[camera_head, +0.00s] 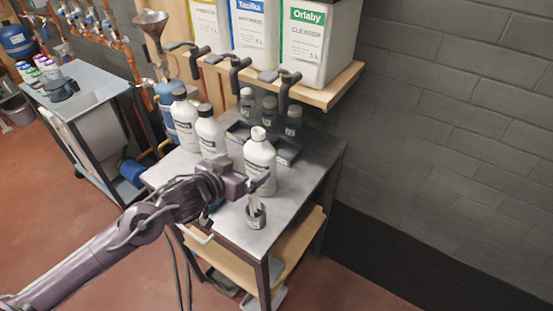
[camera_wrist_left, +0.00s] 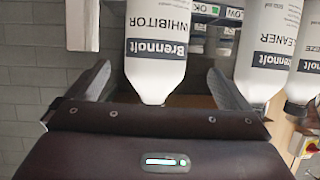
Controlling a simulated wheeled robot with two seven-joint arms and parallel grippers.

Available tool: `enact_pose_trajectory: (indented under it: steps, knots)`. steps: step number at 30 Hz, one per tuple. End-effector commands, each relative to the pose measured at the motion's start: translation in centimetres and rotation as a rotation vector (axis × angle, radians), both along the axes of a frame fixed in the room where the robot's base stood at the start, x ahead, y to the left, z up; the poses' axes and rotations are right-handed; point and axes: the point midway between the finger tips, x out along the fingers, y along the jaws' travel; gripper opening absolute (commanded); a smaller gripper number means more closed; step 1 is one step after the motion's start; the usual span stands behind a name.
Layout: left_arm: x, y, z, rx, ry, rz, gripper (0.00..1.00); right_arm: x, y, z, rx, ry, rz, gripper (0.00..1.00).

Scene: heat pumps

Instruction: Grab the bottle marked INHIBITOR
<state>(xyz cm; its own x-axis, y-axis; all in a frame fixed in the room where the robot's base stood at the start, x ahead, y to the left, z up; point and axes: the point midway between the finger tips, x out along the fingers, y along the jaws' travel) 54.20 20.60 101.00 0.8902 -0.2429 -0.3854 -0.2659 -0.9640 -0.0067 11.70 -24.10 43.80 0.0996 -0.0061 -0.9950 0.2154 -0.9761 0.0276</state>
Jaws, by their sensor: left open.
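The INHIBITOR bottle (camera_wrist_left: 155,45), white with a white cap, appears upside down in the left wrist view, between my left gripper's fingers. In the head view the white-capped bottle (camera_head: 260,165) stands upright on the grey table (camera_head: 215,225). My left gripper (camera_head: 258,184) is open beside its lower front side; whether the fingers touch it cannot be told. In the left wrist view the gripper's two fingers (camera_wrist_left: 160,85) stand apart on either side of the bottle. My right gripper is not in view.
Two black-capped white bottles (camera_head: 184,120) (camera_head: 210,132) stand to the left; the left wrist view shows a CLEANER bottle (camera_wrist_left: 268,45). A dark tray (camera_head: 285,152) lies behind, below a shelf (camera_head: 335,92) of large canisters.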

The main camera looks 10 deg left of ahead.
Motion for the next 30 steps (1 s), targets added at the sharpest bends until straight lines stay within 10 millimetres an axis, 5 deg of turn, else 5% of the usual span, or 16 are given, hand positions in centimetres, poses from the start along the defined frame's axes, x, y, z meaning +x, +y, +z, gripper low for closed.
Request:
enact_pose_trajectory:
  steps: [21, 30]
  knots:
    - [6.6, -2.3, -2.7, -0.001, -0.001, 0.001, 1.00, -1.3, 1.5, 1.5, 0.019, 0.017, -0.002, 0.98]
    - [6.8, -2.4, -3.0, 0.000, 0.000, 0.000, 0.97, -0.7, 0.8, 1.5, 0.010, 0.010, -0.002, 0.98]
